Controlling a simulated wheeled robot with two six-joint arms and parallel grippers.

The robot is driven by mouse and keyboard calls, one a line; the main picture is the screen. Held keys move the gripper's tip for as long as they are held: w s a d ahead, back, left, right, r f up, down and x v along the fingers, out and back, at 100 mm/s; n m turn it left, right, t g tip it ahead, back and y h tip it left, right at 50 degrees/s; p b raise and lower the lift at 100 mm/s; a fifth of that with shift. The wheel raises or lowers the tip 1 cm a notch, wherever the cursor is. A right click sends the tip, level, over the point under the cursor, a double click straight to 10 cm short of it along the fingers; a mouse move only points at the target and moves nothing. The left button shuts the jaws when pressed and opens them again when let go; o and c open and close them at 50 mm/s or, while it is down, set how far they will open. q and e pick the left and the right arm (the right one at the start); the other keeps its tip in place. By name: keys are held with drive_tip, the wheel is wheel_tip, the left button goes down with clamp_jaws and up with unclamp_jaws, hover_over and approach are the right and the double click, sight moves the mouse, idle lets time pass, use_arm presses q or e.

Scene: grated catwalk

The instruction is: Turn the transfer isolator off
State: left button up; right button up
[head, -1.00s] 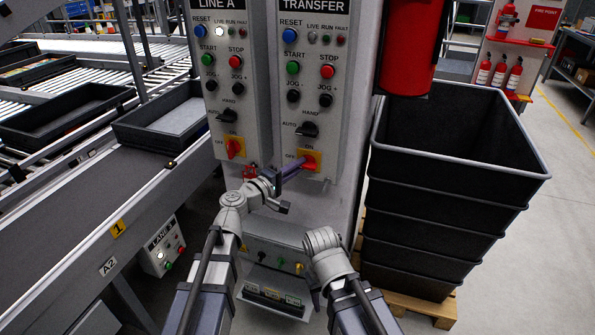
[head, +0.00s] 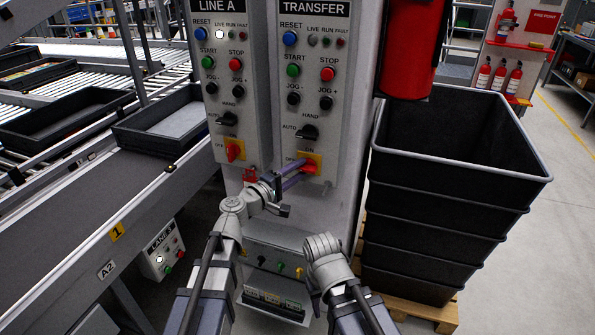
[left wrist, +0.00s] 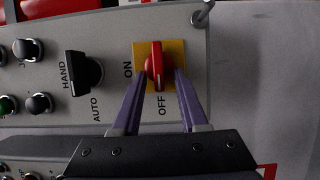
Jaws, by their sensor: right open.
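The TRANSFER panel (head: 312,100) carries a red rotary handle (head: 309,169) on a yellow plate (head: 316,158) near its bottom. In the left wrist view, the red handle (left wrist: 156,65) lies in line with the OFF mark, and the ON mark is off to its side. My left gripper (head: 301,170) is at the handle. In the left wrist view, its purple fingers (left wrist: 161,76) stand apart on either side of the handle, with a gap showing at the right finger. My right gripper (head: 314,298) is low in front of the cabinet, mostly hidden by its own arm.
The LINE A panel (head: 226,90) with its own red handle (head: 234,149) is close on the left. A black selector knob (head: 307,132) sits above the isolator. Stacked black bins (head: 450,200) stand at the right, a conveyor (head: 90,210) at the left. A red extinguisher (head: 412,50) hangs at upper right.

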use_arm(q)
drive_tip(key=shift+a, duration=0.1)
drive_tip(key=v, duration=0.7)
drive_tip(key=shift+s+a, duration=0.15)
drive_tip(key=shift+s, duration=0.15)
